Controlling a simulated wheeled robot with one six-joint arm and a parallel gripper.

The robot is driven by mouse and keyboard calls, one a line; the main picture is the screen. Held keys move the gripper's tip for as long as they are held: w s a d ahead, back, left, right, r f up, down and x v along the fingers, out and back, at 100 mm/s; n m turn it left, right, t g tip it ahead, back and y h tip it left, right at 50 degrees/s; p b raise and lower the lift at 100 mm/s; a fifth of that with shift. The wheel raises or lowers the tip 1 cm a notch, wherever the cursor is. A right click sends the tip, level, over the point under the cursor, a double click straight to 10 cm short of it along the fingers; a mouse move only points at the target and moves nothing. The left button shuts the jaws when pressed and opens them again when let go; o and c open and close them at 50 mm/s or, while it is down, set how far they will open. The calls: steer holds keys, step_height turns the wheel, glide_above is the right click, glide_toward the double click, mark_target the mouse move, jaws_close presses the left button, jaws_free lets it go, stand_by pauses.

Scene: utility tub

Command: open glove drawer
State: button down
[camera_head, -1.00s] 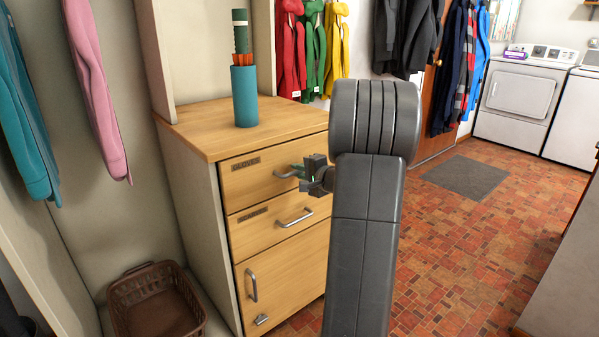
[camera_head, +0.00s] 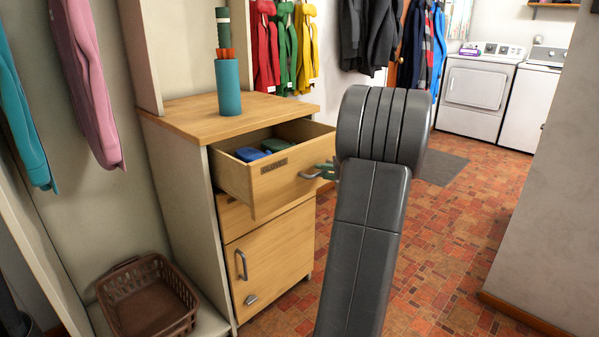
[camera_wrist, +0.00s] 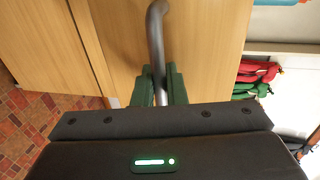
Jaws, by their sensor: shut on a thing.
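The glove drawer (camera_head: 275,184) is the top drawer of the wooden cabinet, with a dark label plate on its front. It is pulled well out, and blue items (camera_head: 250,154) and a dark item lie inside. My gripper (camera_head: 326,172) is at the right of the drawer front, partly hidden behind my arm. In the wrist view, the green fingers of my gripper (camera_wrist: 160,88) are shut on the grey metal drawer handle (camera_wrist: 155,30), one on each side of it.
The cabinet top (camera_head: 195,122) holds a teal cylinder (camera_head: 229,88) with rolled items. A closed door with a handle (camera_head: 265,258) is below. A brown basket (camera_head: 148,300) stands at the lower left. Brick-patterned floor (camera_head: 440,240) lies open at right.

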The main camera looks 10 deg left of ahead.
steer(key=f+v, duration=0.3)
steer(key=v, duration=1.1)
steer(key=shift+s+d+b, duration=0.35)
steer(key=shift+d+b, duration=0.1)
steer(key=shift+d, duration=0.05)
steer(key=c, duration=1.6)
jaws_free()
steer(key=p+v, duration=0.3)
steer(key=v, duration=1)
steer(key=shift+s+d+p, duration=0.25)
steer(key=shift+d+p, duration=0.1)
steer(key=shift+p, duration=0.05)
steer(key=shift+w+a, duration=0.1)
steer(key=shift+a, duration=0.05)
